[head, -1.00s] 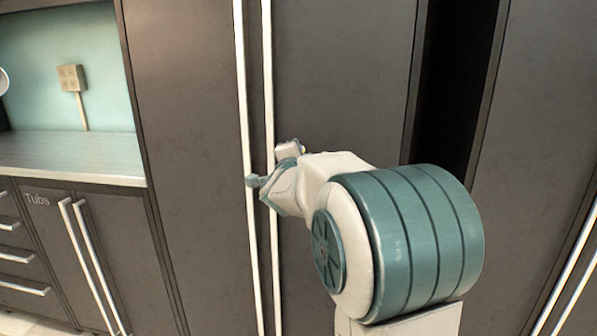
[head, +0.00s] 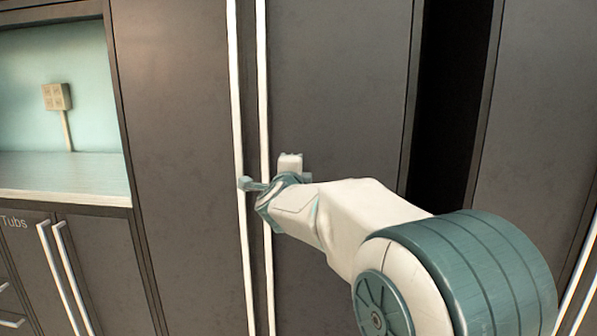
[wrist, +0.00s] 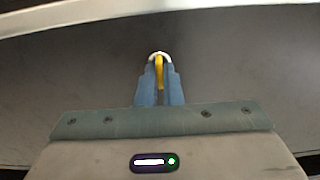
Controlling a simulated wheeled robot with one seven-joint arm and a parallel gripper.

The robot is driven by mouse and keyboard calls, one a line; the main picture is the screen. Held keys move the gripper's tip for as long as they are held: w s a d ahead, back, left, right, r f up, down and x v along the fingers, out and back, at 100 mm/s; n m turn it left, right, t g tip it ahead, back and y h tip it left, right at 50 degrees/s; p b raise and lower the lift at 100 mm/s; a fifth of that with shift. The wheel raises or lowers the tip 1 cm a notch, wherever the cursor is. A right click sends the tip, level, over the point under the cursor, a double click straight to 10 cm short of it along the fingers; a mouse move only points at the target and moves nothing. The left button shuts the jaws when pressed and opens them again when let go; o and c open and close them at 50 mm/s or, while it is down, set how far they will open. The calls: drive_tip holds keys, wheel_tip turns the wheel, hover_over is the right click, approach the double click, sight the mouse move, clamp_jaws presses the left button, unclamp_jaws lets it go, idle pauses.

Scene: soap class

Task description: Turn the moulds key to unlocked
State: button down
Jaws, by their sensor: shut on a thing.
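A yellow key (wrist: 159,72) shows in the wrist view, upright between my two blue fingers. My gripper (wrist: 160,84) is shut on it. A pale round lock rim (wrist: 153,55) shows just past the fingertips, against a dark door face. My gripper (head: 255,185) is in front of the tall dark cupboard (head: 335,85) in the head view, beside its long pale handles. There the key and lock are hidden by my gripper and wrist. I see no moulds label, and cannot tell how far the key is turned.
Two long vertical handles (head: 263,95) run close by my gripper. A dark gap (head: 450,100) stands to the right of the cupboard. To the left are a counter (head: 65,175) with a wall socket (head: 57,97) above and a cabinet marked Tubs (head: 15,222).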

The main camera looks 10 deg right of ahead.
drive_tip(key=c, duration=1.6)
unclamp_jaws()
drive_tip(key=p+v, duration=0.1)
drive_tip(key=v, duration=1.2)
drive_tip(key=shift+s+a, duration=0.1)
drive_tip(key=shift+s, duration=0.3)
drive_tip(key=shift+r, duration=0.1)
